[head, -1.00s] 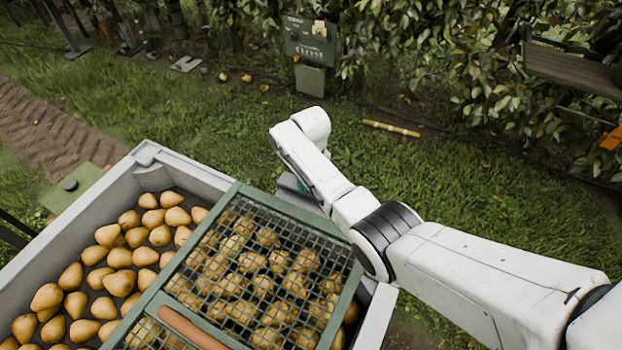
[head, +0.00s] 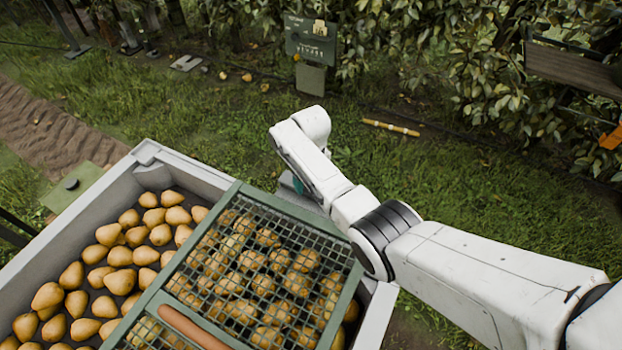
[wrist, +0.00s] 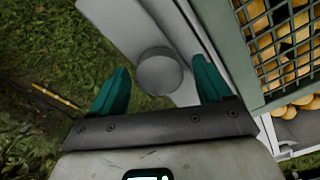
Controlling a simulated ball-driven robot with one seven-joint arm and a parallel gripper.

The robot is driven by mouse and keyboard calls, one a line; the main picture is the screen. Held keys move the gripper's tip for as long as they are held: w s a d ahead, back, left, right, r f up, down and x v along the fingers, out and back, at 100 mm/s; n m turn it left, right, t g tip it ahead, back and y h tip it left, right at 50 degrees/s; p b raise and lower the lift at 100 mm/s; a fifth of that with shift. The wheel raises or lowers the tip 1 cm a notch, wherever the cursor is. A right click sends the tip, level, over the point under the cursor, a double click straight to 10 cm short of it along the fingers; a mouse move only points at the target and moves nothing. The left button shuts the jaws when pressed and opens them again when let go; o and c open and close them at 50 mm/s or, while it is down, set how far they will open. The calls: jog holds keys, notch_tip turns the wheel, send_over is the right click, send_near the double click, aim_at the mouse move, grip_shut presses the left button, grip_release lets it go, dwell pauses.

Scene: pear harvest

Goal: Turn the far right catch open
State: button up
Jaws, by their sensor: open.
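A round grey knob (wrist: 158,72), which looks like the catch, sits at the pale bin wall in the wrist view. My gripper (wrist: 160,64) is open, with one teal finger on each side of the knob. Gaps show between the knob and both fingers; I cannot tell how their heights compare. In the head view my gripper (head: 296,184) is mostly hidden behind my wrist, beside the bin's far right edge. The knob is hidden there. The green mesh lid (head: 270,262) lies over the right part of the bin (head: 60,229), above pears.
Loose pears (head: 117,257) fill the bin's uncovered left part. A brown bar (head: 192,327) crosses the lid frame. A green sign (head: 311,42) stands behind on the grass.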

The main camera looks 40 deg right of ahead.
notch_tip(320, 180, up, 11)
jog(key=p, duration=0.2)
dwell(0.5)
jog(key=shift+f, duration=0.1)
